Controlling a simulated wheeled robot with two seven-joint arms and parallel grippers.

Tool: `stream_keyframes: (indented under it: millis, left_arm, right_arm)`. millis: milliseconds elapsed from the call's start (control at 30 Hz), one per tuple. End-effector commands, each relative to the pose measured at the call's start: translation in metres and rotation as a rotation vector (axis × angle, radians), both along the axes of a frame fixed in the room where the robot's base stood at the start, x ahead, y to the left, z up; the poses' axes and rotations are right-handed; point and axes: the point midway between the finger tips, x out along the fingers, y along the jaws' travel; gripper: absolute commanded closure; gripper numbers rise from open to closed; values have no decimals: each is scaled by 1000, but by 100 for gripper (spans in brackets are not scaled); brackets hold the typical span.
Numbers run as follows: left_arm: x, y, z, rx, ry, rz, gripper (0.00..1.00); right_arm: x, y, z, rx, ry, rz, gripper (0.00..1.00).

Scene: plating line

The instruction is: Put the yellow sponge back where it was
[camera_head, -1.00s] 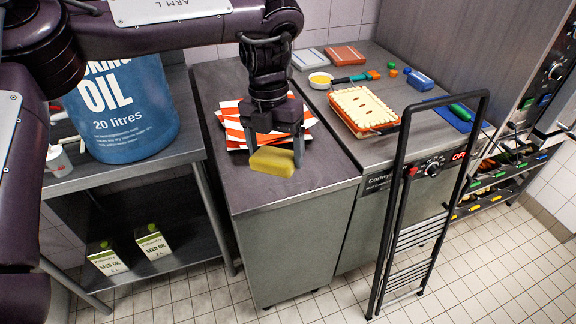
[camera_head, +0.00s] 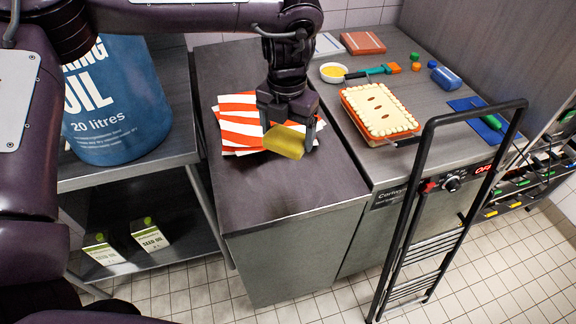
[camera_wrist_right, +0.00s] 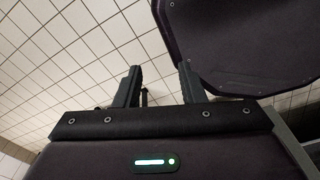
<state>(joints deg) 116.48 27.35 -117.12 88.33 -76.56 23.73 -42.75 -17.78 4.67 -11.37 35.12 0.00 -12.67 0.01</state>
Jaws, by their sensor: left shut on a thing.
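The yellow sponge (camera_head: 284,142) is in the head view, over the dark counter (camera_head: 270,190) at the front right corner of the striped napkins. The orange and white striped napkins (camera_head: 232,130) lie fanned on the counter, partly behind my gripper. In the right wrist view my right gripper (camera_wrist_right: 160,82) is open and empty, with tiled wall or floor beyond.
A pie (camera_head: 380,110) in a dish stands on the counter at right, near a small bowl (camera_head: 333,72), a brush (camera_head: 375,71) and a blue board (camera_head: 478,115). A large blue oil drum (camera_head: 110,105) stands left. A black upright frame (camera_head: 415,190) stands in front. The counter's front is clear.

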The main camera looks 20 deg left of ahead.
Motion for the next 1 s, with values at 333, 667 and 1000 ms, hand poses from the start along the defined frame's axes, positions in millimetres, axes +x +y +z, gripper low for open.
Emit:
stream_keyframes:
  millis: [333,667,1000]
  left_arm:
    - [0,0,-72,1,2,0,37]
    - [0,0,-111,2,3,0,37]
    - [0,0,-122,0,2,0,17]
  right_arm:
    - [13,1,16,2,-18,1,64]
    - [19,2,25,4,-29,2,64]
    - [9,2,24,4,-14,2,64]
